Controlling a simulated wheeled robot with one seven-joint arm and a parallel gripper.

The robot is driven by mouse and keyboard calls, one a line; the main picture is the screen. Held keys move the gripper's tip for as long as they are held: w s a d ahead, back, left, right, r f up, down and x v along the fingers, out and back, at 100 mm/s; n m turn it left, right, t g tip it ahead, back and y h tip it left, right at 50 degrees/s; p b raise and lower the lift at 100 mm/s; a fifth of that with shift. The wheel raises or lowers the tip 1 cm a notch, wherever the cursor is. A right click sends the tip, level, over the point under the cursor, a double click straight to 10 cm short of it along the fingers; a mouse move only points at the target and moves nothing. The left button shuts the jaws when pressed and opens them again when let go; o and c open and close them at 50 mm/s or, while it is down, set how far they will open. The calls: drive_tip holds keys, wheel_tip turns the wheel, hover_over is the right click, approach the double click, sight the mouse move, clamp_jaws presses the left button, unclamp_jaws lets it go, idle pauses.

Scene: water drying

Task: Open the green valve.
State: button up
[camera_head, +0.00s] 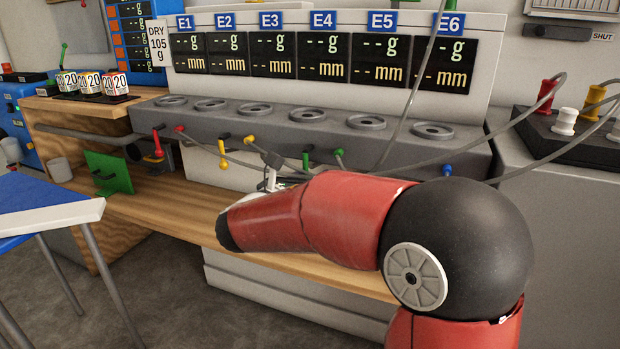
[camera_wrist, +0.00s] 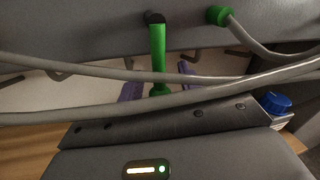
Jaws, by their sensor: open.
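The green valve (camera_wrist: 157,55) is a straight green lever with a rounded end. It hangs down from a dark stem on the grey bench front in the wrist view. In the head view the green valve (camera_head: 306,160) shows small, just beyond my red arm. My gripper (camera_wrist: 158,82) is open around the lever's lower part, with a purple finger pad showing on each side. Grey hoses cross in front of the pads and partly hide them and the lever's end. Whether the pads touch the lever I cannot tell. My arm hides most of the gripper in the head view.
A green hose fitting (camera_wrist: 217,15) sits right of the lever. A blue cap (camera_wrist: 277,101) is at the right in the wrist view. Yellow (camera_head: 222,154), red (camera_head: 157,144) and blue (camera_head: 446,170) parts line the bench front. A wooden shelf (camera_head: 190,205) lies below.

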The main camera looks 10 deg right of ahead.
clamp_jaws()
drive_tip(key=shift+a, duration=0.15)
idle(0.4)
drive_tip(key=shift+w+a+r+m+g+y+b, duration=0.1)
drive_tip(key=shift+w+a+m+y+b, duration=0.25)
drive_tip(key=shift+m, duration=0.6)
drive_tip(key=shift+w+a+r+m+g+y+b, duration=0.1)
drive_tip(key=shift+w+a+m+b, duration=0.25)
drive_tip(key=shift+m+b, duration=0.45)
drive_tip(key=shift+w+a+r+m+g+y+b, duration=0.15)
drive_tip(key=shift+a+m+b, duration=0.3)
drive_tip(key=shift+m, duration=0.6)
drive_tip(key=shift+f, duration=0.1)
unclamp_jaws()
